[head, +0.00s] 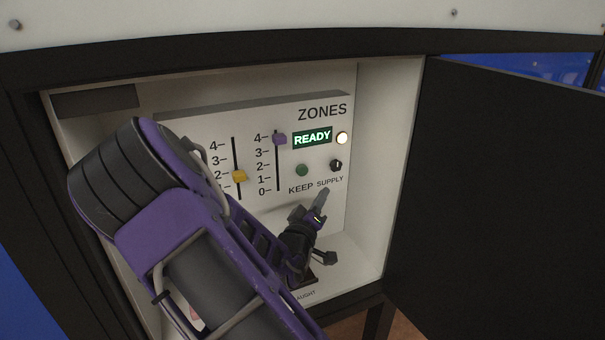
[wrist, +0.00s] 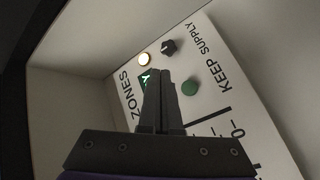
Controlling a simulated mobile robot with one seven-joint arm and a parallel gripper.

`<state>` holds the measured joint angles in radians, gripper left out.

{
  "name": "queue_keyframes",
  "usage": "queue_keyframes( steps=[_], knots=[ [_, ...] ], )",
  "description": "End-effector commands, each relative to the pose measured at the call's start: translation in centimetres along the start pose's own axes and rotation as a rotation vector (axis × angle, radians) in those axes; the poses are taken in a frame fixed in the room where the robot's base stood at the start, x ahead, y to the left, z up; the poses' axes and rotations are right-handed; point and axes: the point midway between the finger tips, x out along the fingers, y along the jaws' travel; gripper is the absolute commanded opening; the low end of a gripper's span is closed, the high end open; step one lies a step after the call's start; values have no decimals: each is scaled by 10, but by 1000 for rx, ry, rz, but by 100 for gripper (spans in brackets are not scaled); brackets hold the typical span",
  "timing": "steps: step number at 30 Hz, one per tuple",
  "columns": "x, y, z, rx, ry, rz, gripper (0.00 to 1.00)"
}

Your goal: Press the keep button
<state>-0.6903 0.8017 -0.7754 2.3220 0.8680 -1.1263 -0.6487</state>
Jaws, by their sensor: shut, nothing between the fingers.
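The keep button (head: 302,170) is a small round green button on the white panel, above the KEEP label and below the READY display. It also shows in the wrist view (wrist: 189,88), just right of my fingertips. My gripper (head: 321,194) is shut and empty inside the cabinet, below and slightly right of the button in the head view. In the wrist view my gripper (wrist: 158,77) covers most of the green READY display (head: 312,138). I cannot tell the exact gap between fingertips and panel.
The black supply knob (head: 336,165) sits right of the button, under a lit round lamp (head: 342,138). A yellow slider (head: 239,175) and a purple slider (head: 279,139) are to the left. Cabinet walls enclose the panel; the dark door (head: 500,190) stands open at right.

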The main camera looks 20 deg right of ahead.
Motion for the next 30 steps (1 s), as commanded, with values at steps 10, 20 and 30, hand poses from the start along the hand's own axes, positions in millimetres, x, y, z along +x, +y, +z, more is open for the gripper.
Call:
queue_keyframes(
  steps=[10,20,30],
  knots=[
    [8,-6,-6,1,2,-1,0],
    [40,-30,-29,1,1,-2,0],
    [60,-44,-44,0,1,-3,0]
  ],
)
